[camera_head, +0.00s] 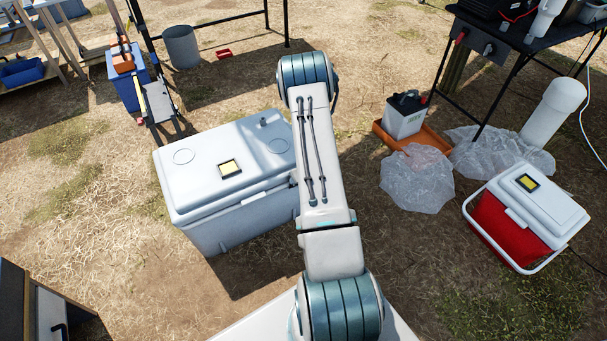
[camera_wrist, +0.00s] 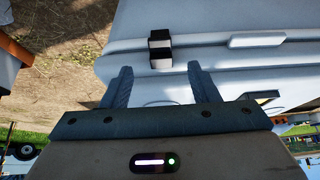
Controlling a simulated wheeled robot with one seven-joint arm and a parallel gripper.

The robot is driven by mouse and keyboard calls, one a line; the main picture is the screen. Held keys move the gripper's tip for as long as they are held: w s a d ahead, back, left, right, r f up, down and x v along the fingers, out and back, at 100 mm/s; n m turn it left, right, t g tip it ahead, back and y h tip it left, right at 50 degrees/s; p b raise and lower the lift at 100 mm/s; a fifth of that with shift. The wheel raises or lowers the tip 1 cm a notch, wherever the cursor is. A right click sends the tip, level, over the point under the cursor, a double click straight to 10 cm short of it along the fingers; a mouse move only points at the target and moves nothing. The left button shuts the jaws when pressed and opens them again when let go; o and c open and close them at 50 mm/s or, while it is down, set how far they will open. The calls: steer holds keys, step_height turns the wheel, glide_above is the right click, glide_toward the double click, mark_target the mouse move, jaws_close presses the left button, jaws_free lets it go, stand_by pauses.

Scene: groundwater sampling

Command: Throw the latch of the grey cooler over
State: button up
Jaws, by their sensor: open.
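The grey cooler (camera_head: 225,180) stands on the ground left of my arm in the head view, its lid down. In the wrist view the cooler (camera_wrist: 225,20) fills the top and right. Its latch (camera_wrist: 160,49), a small block part black and part pale grey, sits on the cooler's side by the lid seam. My gripper (camera_wrist: 158,78) is open and empty, its two fingers either side of the latch in the picture and pointing toward it. I cannot tell whether they touch it. In the head view my arm hides the gripper and the latch.
A red cooler with a white lid (camera_head: 519,217) stands at the right. Crumpled clear plastic sheets (camera_head: 416,178) and an orange tray (camera_head: 434,138) with a battery (camera_head: 405,115) lie right of my arm. A dark table (camera_head: 545,42) is behind them. Dry ground left of the grey cooler is clear.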

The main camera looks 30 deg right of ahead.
steer(key=shift+v, duration=0.85)
